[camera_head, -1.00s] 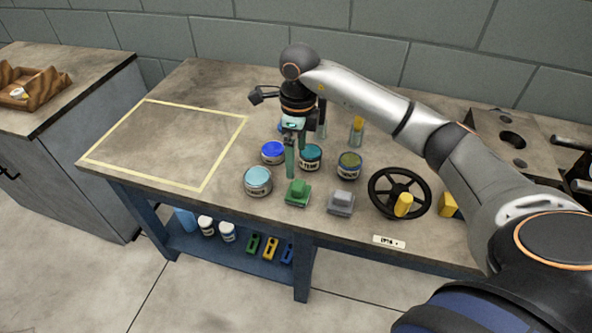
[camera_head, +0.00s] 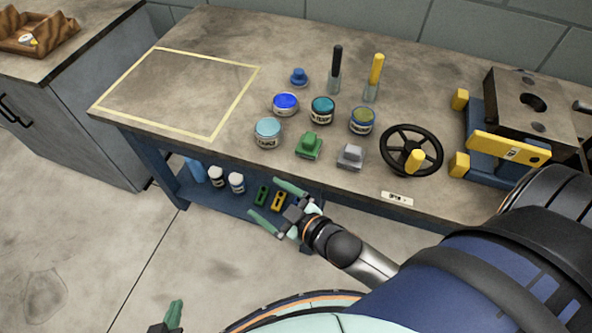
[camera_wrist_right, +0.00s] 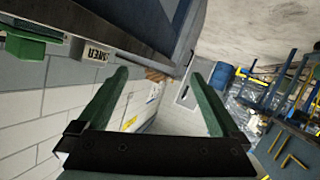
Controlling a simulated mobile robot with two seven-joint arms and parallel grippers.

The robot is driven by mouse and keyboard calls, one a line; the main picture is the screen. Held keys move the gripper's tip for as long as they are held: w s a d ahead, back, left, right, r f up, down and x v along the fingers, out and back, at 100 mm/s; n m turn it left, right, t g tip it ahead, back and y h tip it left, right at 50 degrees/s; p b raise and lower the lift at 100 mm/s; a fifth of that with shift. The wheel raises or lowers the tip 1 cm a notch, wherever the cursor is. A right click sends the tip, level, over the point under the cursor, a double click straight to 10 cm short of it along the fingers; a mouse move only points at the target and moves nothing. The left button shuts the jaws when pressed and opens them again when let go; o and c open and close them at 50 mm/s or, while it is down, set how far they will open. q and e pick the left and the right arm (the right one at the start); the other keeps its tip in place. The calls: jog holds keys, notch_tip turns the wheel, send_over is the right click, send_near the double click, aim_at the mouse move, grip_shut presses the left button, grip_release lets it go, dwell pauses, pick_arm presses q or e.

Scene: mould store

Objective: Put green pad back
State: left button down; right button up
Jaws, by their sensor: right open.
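The green pad (camera_head: 309,146), a small block with a raised grip, sits on the bench top near its front edge, between the light-blue-lidded jar and the grey pad (camera_head: 351,156). My right gripper (camera_head: 265,199) is open and empty in front of the bench, nearer the camera than the pad and apart from it. Its two green fingers also show spread in the right wrist view (camera_wrist_right: 160,78), with nothing between them. My left gripper (camera_head: 173,315) shows only partly at the bottom edge; its opening cannot be made out.
Several jars, including a light-blue-lidded one (camera_head: 268,131), stand behind and left of the pad. A black handwheel (camera_head: 411,150) lies to its right. A yellow-taped square (camera_head: 237,103) on the left is empty. The lower shelf (camera_head: 207,200) holds bottles and small coloured blocks.

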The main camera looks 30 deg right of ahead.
jog(key=s+d+f+m+g+h, duration=0.1)
jog(key=s+f+m+g, duration=0.3)
jog(key=s+f, duration=0.4)
jog(key=shift+s, duration=0.75)
notch_tip(320, 180, up, 7)
jog(key=d+p, duration=0.1)
jog(key=p, duration=0.7)
jog(key=shift+s+d+r+h+p, duration=0.15)
jog(key=shift+s+d+h+p, duration=0.15)
jog(key=shift+s+d+h, duration=0.1)
